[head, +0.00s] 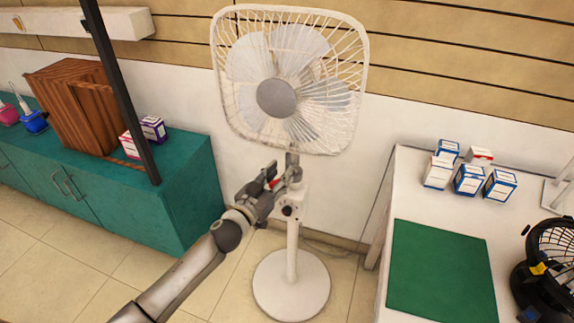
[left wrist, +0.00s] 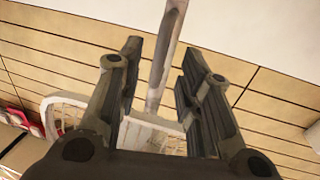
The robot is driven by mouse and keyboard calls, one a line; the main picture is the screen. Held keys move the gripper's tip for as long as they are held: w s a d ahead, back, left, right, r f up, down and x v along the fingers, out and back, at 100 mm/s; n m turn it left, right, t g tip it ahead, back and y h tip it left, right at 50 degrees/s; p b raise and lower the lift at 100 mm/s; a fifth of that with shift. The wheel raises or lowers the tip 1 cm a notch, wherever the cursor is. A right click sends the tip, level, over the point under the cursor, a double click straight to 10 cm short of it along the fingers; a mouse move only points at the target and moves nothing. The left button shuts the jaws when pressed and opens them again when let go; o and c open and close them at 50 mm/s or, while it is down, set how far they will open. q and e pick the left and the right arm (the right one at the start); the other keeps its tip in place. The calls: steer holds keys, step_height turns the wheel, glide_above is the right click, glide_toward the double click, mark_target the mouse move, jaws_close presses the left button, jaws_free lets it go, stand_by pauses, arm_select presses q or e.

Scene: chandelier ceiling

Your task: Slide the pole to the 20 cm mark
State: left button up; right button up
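A white standing fan (head: 290,80) with a square cage stands on a round base (head: 291,287). Its pole (head: 292,245) rises from the base to a white collar with a dark knob (head: 287,210). My left gripper (head: 282,178) is at the pole just above the collar, under the fan head. In the left wrist view, its two fingers (left wrist: 157,85) are apart, and the pole (left wrist: 166,55) shows in the gap between them. I cannot tell whether either finger touches it. No scale marks are legible. My right gripper is not in view.
A teal cabinet (head: 185,190) with a wooden box (head: 75,105) stands at the left. A white table (head: 410,190) at the right holds several small boxes (head: 469,180), a green mat (head: 440,270) and a black fan (head: 545,270). The floor around the base is clear.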

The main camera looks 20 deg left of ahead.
mark_target(287, 167)
arm_select(q)
steer(key=shift+x, duration=2.4)
jaws_close()
